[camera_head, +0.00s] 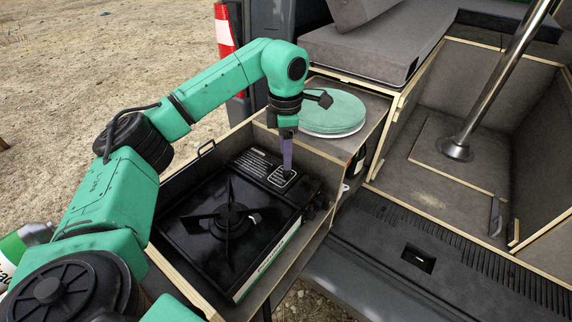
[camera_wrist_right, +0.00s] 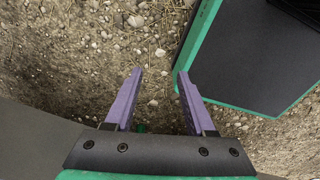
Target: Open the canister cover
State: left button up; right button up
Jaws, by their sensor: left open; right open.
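The camping stove (camera_head: 225,222) is black with a burner and sits in a wooden drawer. Its canister cover (camera_head: 262,170) is the dark panel with printed labels along the stove's back right side, and it looks shut. My left gripper (camera_head: 286,174) points down at the right part of this cover, its purple fingers at or just above the label. From this angle the fingers overlap, and any contact is unclear. My right gripper (camera_wrist_right: 159,76) shows in the right wrist view with its purple fingers apart and nothing between them. It is over gravelly ground, away from the stove.
A stack of round green plates (camera_head: 333,113) stands behind the drawer. The drawer's wooden walls (camera_head: 187,284) surround the stove closely. A metal post (camera_head: 490,90) rises from the van's floor at the right. A bottle (camera_head: 22,243) shows at the lower left.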

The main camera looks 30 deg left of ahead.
aim_at(286, 172)
pick_arm(q)
notch_tip(286, 172, down, 5)
jog(key=shift+r, duration=0.15)
jog(key=shift+d, duration=0.1)
jog(key=shift+f, duration=0.2)
grip_shut()
pick_arm(e)
jog(key=shift+w+a+r, duration=0.2)
jog(key=shift+w+a, duration=0.1)
jog(key=shift+w, duration=0.2)
jog(key=shift+w+a+r, duration=0.2)
jog(key=shift+w+a, duration=0.05)
jog(key=shift+w, duration=0.2)
jog(key=shift+d, duration=0.2)
